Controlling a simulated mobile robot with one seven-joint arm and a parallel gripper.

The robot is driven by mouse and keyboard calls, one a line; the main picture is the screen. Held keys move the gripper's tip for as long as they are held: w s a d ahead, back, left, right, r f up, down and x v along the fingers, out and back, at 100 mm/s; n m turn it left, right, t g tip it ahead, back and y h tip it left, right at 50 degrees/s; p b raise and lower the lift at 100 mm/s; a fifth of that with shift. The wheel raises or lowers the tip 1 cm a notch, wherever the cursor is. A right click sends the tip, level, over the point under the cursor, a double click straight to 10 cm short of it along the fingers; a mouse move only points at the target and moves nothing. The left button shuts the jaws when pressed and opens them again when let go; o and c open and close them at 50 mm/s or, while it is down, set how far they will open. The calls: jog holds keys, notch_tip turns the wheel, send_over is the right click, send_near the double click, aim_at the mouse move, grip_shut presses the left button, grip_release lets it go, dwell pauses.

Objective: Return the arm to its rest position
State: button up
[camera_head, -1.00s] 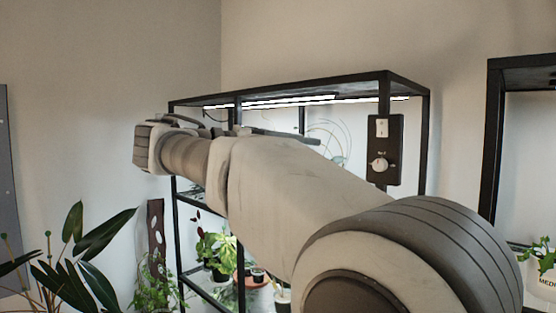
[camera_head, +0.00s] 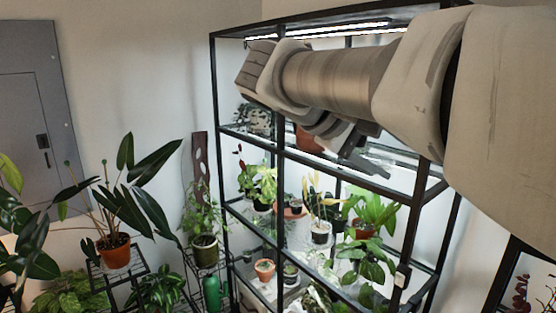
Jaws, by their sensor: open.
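My arm (camera_head: 415,85) reaches in from the right across the upper part of the shelf rack. Its wrist bends near the upper left of the rack. My gripper (camera_head: 367,152) shows below the forearm, pointing down and to the right. Its fingers are apart, with nothing seen between them, in front of the rack's upper shelf. Part of the gripper is hidden behind the forearm.
A black-framed rack (camera_head: 213,85) holds several potted plants on its lower shelves, under a lit lamp strip (camera_head: 330,30). A plant in a terracotta pot (camera_head: 114,251) stands on a wire stand at left. A grey cabinet (camera_head: 30,110) is on the left wall.

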jog(key=s+a+f+m+y, duration=0.1)
jog(key=s+f+m+y, duration=0.1)
jog(key=s+f+y, duration=0.3)
jog(key=s+a+f+m+t+y, duration=0.1)
jog(key=s+f+y, duration=0.4)
jog(key=s+f, duration=0.5)
notch_tip(320, 180, down, 6)
jog(key=shift+s+a+f+m+y, duration=0.25)
jog(key=shift+s+a+m+y, duration=0.15)
jog(key=shift+a, duration=0.4)
